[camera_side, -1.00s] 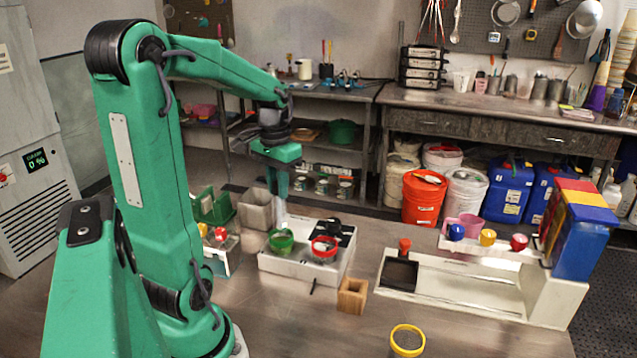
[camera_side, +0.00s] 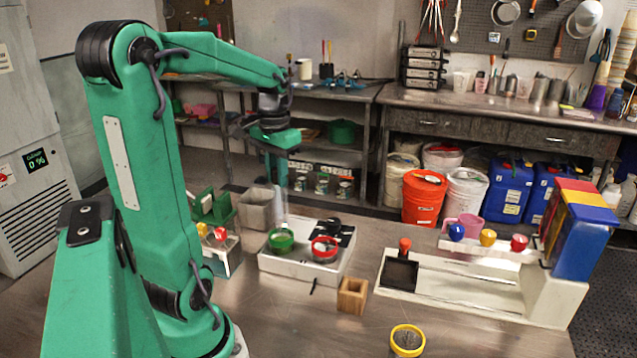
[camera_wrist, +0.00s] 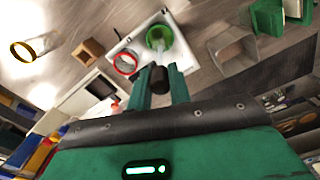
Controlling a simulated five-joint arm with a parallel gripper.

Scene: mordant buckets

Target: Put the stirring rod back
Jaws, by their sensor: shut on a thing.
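My gripper (camera_side: 277,186) is shut on the stirring rod, by its dark grip (camera_wrist: 159,80) in the wrist view. The rod's clear, faint shaft (camera_side: 281,205) hangs roughly upright below the fingers in the side view. Its lower end is at or just above the green-rimmed bucket (camera_side: 281,241); I cannot tell whether the tip is still inside. That bucket and a red-rimmed bucket (camera_side: 324,248) sit in a white tray (camera_side: 290,272). A small open wooden holder (camera_side: 352,297) stands right of the tray, with nothing visible in it.
A yellow-rimmed bucket (camera_side: 407,341) stands at the front. A white station (camera_side: 450,290) with colored knobs and a dark square pad is at right. A grey square bin (camera_side: 257,209) and a green rack (camera_side: 212,208) stand behind the tray. The table around the wooden holder is mostly clear.

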